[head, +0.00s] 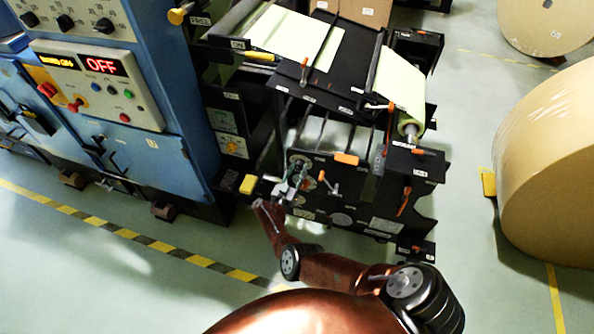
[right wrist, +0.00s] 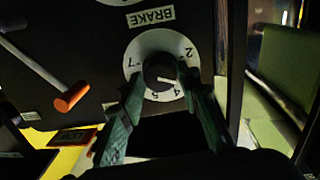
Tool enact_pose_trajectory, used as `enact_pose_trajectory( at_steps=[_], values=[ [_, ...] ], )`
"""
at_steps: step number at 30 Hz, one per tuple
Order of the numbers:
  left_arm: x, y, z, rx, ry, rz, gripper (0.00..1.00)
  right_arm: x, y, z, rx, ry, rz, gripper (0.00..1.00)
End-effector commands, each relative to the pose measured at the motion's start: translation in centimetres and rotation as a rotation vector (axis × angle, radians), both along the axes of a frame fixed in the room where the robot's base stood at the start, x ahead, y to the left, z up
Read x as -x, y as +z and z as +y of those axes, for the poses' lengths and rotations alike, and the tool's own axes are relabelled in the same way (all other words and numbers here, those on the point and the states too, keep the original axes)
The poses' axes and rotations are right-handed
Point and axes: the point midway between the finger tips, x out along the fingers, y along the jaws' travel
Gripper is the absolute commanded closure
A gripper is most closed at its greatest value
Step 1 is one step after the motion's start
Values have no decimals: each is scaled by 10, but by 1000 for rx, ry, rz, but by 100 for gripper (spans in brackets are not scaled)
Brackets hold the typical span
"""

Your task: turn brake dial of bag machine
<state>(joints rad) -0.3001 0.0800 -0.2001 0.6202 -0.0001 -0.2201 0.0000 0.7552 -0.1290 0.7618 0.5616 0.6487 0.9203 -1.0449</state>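The brake dial (right wrist: 136,60) is a white numbered disc with a black knob (right wrist: 158,68) on the machine's black side panel, under an upside-down BRAKE label (right wrist: 151,16) in the right wrist view. In the head view my right gripper (head: 289,188) is at the panel's left part and hides the dial. My left gripper is out of view.
An orange-tipped lever (right wrist: 72,96) sticks out left of the dial. The blue cabinet (head: 150,150) with an OFF display (head: 100,65) stands left. A big kraft roll (head: 550,170) stands right. Open floor lies in front.

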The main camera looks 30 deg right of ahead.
Motion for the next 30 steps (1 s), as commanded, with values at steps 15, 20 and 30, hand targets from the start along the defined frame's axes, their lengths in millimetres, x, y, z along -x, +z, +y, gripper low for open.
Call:
enact_pose_trajectory(
  at_steps=[15,20,30],
  values=[
    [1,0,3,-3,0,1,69,0,-1,2,-2,2,0,53],
    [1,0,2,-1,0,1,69,6,-2,11,-4,4,0,53],
    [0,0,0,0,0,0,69,34,-1,47,-4,1,-1,53]
  ],
)
